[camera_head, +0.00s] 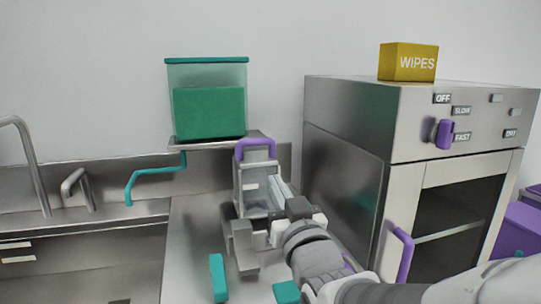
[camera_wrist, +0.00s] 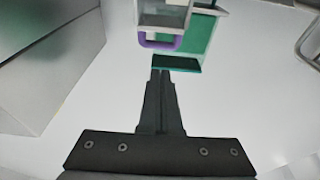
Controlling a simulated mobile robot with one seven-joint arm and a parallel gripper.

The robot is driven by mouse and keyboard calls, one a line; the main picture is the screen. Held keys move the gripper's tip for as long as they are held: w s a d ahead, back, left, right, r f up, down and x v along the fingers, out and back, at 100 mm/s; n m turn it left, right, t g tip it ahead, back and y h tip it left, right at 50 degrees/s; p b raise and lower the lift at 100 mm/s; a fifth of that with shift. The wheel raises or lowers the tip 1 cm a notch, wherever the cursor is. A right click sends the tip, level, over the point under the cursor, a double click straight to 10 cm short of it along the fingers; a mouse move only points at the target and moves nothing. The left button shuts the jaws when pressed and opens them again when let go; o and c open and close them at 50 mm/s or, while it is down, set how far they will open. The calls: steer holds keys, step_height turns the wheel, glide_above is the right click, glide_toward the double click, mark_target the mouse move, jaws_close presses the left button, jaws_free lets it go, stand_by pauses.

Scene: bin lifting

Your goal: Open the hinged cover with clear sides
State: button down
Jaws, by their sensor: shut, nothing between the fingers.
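The cover with clear sides (camera_head: 253,197) stands beyond my arm in the head view, with a purple handle (camera_head: 256,146) at its top. It looks raised upright; its hinge cannot be made out. In the wrist view the cover (camera_wrist: 162,14) is at the top edge, partly out of frame, with its purple handle (camera_wrist: 160,43) on the near side. My gripper (camera_wrist: 161,72) is shut and empty, its fingertips apart from the handle. In the head view, my wrist hides part of the area below the cover, and my fingertips are hard to make out.
A teal-lidded green container (camera_head: 208,110) stands on a shelf behind the cover. A steel cabinet (camera_head: 345,180) with a purple door handle and knob stands at right, a yellow wipes box (camera_head: 408,62) on top. A sink (camera_head: 80,250) and taps are at left.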

mark_target(256, 143)
steer(key=p+x, duration=0.6)
steer(key=x, duration=0.7)
steer(key=shift+w+a+r, duration=0.1)
steer(key=shift+w, duration=0.25)
steer(key=shift+r, duration=0.1)
